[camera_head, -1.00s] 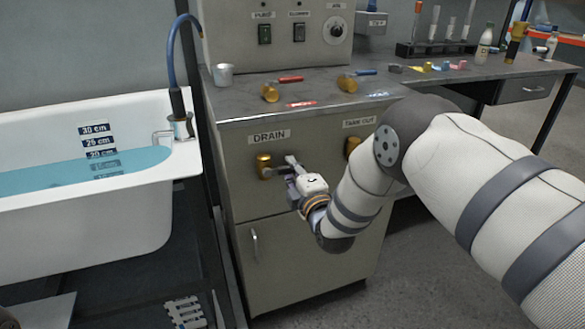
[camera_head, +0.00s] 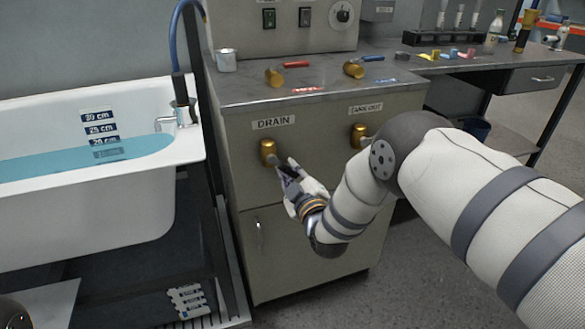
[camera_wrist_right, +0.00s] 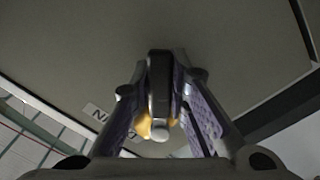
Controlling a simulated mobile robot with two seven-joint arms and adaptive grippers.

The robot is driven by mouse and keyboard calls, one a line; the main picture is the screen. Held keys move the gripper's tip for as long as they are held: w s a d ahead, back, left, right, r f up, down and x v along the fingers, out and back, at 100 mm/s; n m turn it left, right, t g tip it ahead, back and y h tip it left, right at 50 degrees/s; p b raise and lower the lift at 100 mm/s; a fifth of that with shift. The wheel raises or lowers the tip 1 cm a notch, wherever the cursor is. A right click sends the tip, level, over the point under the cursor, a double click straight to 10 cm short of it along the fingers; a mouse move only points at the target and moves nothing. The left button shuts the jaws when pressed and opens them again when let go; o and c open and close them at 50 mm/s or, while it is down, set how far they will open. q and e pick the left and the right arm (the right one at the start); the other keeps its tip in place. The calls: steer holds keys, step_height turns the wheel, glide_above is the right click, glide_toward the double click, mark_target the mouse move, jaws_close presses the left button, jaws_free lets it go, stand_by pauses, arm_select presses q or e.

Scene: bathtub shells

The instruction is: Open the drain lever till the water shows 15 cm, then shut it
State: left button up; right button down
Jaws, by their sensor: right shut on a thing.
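The brass drain valve (camera_head: 268,152) is on the grey cabinet under the DRAIN label (camera_head: 273,123). My right gripper (camera_head: 287,172) is shut on its lever, which slopes down to the right from the valve. In the wrist view the dark lever (camera_wrist_right: 160,85) lies between my fingers, with brass behind it. The white bathtub (camera_head: 150,205) at left holds blue water (camera_head: 60,165). The depth scale (camera_head: 101,129) shows 30 and 25 cm above the water; the water's edge is about at the 20 cm plate. Lower marks show through the water. My left gripper is not in view.
The tank-out valve (camera_head: 359,135) is right of the drain valve, close to my right arm. A metal cup (camera_head: 226,60) and two more brass valves with red and blue handles are on the counter. A cabinet door handle (camera_head: 259,234) is below.

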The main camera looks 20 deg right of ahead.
steer(key=shift+a+f+m, duration=0.15)
steer(key=shift+a+m, duration=0.05)
steer(key=shift+m, duration=0.2)
stand_by(0.3)
steer(key=c, duration=1.5)
jaws_free()
steer(key=s, duration=1.2)
steer(key=shift+d, duration=0.15)
